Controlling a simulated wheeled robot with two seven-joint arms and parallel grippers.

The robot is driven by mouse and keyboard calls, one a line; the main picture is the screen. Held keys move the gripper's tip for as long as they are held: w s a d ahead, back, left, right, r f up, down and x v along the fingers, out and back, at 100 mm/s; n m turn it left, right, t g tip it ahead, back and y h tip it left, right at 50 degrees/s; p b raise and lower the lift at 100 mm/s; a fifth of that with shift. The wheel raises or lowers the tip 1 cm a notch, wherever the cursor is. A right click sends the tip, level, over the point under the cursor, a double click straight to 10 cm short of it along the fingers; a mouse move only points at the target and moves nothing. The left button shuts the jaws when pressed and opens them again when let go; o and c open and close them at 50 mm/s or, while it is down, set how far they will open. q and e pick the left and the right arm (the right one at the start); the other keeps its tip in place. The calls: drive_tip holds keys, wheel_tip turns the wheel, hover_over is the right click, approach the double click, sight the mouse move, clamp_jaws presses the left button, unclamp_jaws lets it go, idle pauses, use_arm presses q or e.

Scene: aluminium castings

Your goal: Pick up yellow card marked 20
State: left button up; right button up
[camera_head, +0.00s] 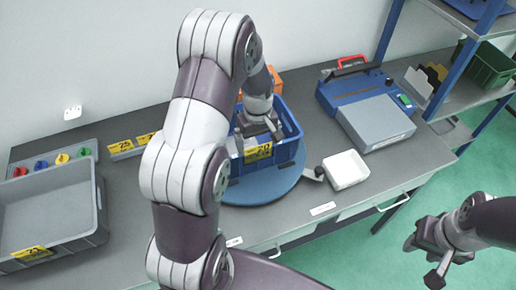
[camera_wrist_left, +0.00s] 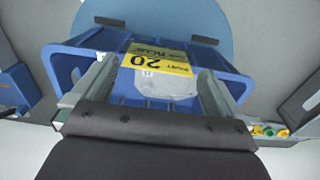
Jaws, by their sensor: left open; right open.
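The yellow card marked 20 (camera_head: 258,152) is on the front wall of a blue bin (camera_head: 288,158). In the left wrist view the card (camera_wrist_left: 158,58) appears upside down, between the two fingers of my left gripper (camera_wrist_left: 152,75). My left gripper (camera_head: 260,130) is open, just above the card at the bin's front. I cannot tell whether a finger touches the card. A grey casting (camera_wrist_left: 163,83) shows inside the bin in the wrist view. My right gripper (camera_head: 421,262) is open and empty, over the green floor at the lower right.
The bin stands on a round blue turntable (camera_head: 250,192). A white tray (camera_head: 345,169) and a blue-grey device (camera_head: 372,118) are to its right. A grey crate (camera_head: 50,212) with a yellow card marked 25 (camera_head: 30,253) and other yellow cards (camera_head: 121,146) are to its left.

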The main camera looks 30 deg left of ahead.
use_arm(q)
drive_tip(key=shift+w+f, duration=0.15)
drive_tip(key=shift+f, duration=0.7)
drive_tip(key=c, duration=0.5)
drive_tip(key=shift+r, duration=0.1)
drive_tip(key=shift+c, duration=1.2)
